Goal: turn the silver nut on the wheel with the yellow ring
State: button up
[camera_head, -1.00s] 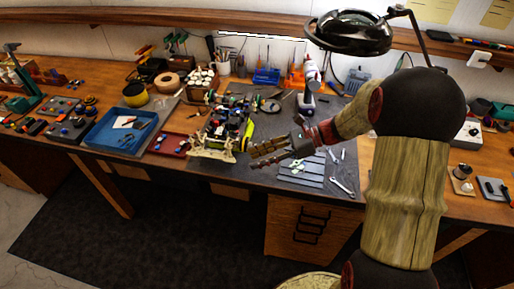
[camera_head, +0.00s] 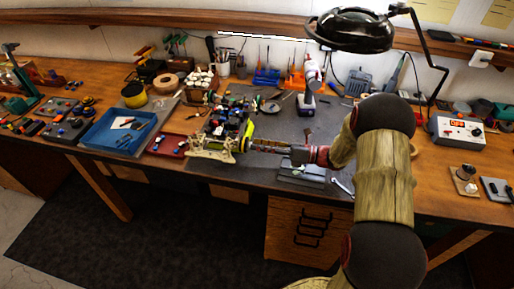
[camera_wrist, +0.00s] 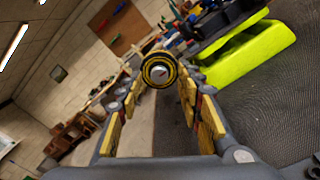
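The race car (camera_head: 225,127) sits on a pale stand on the workbench, with a lime-coloured panel (camera_head: 248,134) on its right side. In the wrist view a dark wheel with a yellow ring (camera_wrist: 147,79) faces me. The small silver nut (camera_wrist: 160,73) is at its centre. My gripper (camera_head: 256,147) reaches in from the right, close to the car. In the wrist view my gripper (camera_wrist: 162,88) is open, its two yellow-padded fingers on either side of the line to the wheel. Whether the fingertips touch the wheel cannot be told.
The lime panel (camera_wrist: 245,55) lies close to the right finger. A blue tray (camera_head: 105,139) and a small red tray (camera_head: 167,146) are left of the car. A magnifier lamp (camera_head: 350,30) hangs at the back. A grey slatted plate (camera_head: 303,172) lies below my arm.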

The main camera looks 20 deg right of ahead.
jog(key=shift+w+a, duration=0.3)
jog(key=shift+a, duration=0.15)
grip_shut()
dwell(0.3)
